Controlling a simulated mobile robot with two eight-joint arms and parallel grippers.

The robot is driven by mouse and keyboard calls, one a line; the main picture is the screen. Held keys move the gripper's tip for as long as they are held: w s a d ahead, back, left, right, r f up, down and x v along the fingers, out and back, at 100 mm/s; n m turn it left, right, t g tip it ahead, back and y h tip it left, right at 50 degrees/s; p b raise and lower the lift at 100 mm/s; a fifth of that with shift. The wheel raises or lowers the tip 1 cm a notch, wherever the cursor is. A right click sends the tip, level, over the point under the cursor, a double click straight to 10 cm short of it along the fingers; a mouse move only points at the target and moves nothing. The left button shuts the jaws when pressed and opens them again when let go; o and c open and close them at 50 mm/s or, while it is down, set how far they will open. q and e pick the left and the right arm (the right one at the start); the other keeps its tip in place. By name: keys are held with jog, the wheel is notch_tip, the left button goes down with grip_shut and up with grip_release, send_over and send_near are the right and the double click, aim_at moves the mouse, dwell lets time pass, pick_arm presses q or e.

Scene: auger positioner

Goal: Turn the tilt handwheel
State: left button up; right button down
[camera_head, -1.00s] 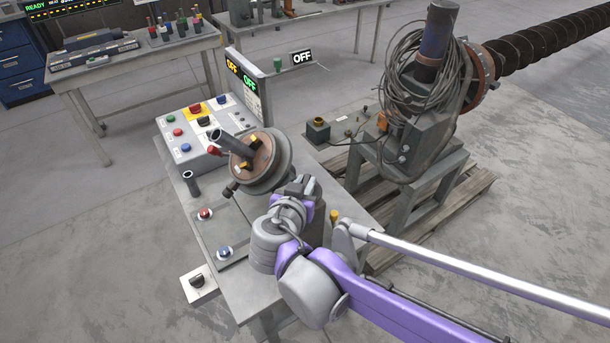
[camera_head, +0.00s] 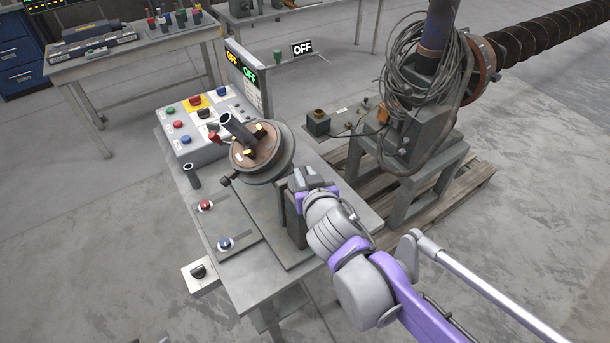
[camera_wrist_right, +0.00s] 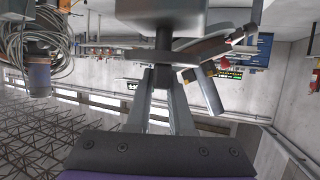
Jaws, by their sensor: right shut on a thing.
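My right gripper (camera_head: 312,178) is at the grey positioner housing (camera_head: 294,222), on its far side from the control panel. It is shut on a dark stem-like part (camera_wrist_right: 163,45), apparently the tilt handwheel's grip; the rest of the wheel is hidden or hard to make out. In the right wrist view the fingers (camera_wrist_right: 163,72) converge on this part below a grey block (camera_wrist_right: 160,12). My left gripper is not in view.
A button panel (camera_head: 190,143) and a display (camera_head: 243,82) stand on the bench (camera_head: 245,283) behind the faceplate. A cable-wrapped stand (camera_head: 421,133) with a long auger (camera_head: 560,38) sits on a pallet to the right. The floor in front is clear.

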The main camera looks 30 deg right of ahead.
dwell(0.5)
jog(key=c, duration=0.8)
grip_release()
